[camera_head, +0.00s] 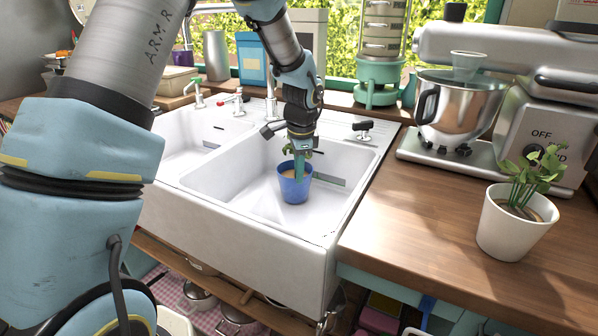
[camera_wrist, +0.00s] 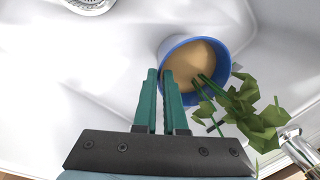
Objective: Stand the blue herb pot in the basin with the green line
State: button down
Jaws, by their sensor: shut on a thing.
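The blue herb pot (camera_head: 294,188) is upright inside the right basin (camera_head: 240,185) of the white double sink. My gripper (camera_head: 299,172) reaches down from above and is shut on the pot's rim. In the wrist view the fingers (camera_wrist: 160,76) meet the near left rim of the blue pot (camera_wrist: 170,46), with brown soil and green leaves (camera_wrist: 250,110) to the right. The left basin (camera_head: 185,145) is empty where visible. I cannot tell whether the pot's base touches the basin floor.
A white pot with a plant (camera_head: 512,228) stands on the wooden counter (camera_head: 420,215) at right, near a stand mixer (camera_head: 525,75). A drain (camera_wrist: 90,4) shows in the wrist view.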

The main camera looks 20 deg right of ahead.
jog(key=shift+f, duration=0.25)
dwell(0.3)
jog(key=c, duration=0.9)
grip_release()
notch_tip(320, 180, up, 11)
jog(key=s+b, duration=0.1)
jog(key=b, duration=0.1)
jog(key=shift+s+a+f, duration=0.15)
jog(key=shift+s, duration=0.2)
grip_shut()
dwell(0.9)
